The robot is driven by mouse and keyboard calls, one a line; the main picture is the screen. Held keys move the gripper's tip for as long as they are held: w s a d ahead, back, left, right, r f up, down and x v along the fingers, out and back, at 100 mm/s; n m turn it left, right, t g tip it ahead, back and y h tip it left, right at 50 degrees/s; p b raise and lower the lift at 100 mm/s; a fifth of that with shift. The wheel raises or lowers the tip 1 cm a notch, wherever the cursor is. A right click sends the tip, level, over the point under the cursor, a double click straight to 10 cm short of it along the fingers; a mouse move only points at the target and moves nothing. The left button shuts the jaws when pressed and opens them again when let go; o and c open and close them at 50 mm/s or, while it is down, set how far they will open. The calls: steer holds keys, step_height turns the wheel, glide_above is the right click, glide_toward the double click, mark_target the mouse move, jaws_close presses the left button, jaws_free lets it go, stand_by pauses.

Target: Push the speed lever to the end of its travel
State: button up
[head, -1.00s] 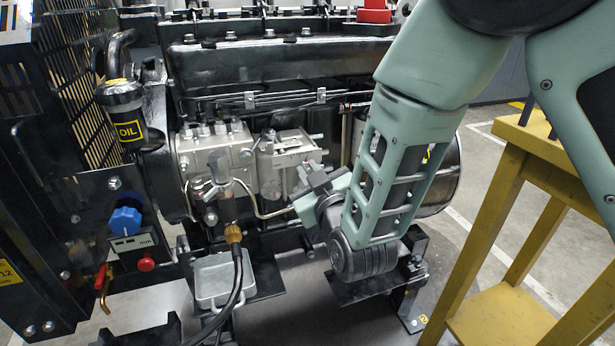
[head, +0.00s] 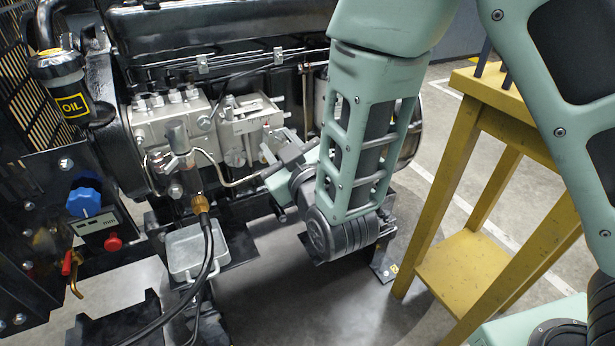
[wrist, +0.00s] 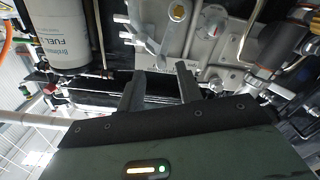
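The silver fuel pump (head: 245,128) is on the side of the black engine. In the wrist view, a grey lever arm (wrist: 146,40) shows on the pump body, just beyond my fingertips; I take it to be the speed lever. In the head view I cannot make the lever out clearly near my gripper. My gripper (head: 285,156) is in front of the pump's lower right side. In the wrist view my gripper (wrist: 160,78) has its two fingers apart, with nothing held between them. I cannot tell whether a finger touches the lever.
A metal tray (head: 168,262) and a black hose with a brass fitting (head: 200,204) are to the left below the pump. A thin metal pipe (head: 232,181) runs close to my gripper. A white fuel filter (wrist: 62,35) shows in the wrist view. A yellow stand (head: 492,92) is at right.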

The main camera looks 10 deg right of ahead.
steer(key=p+v, duration=1.3)
steer(key=shift+s+p, duration=0.25)
steer(key=shift+p, duration=0.15)
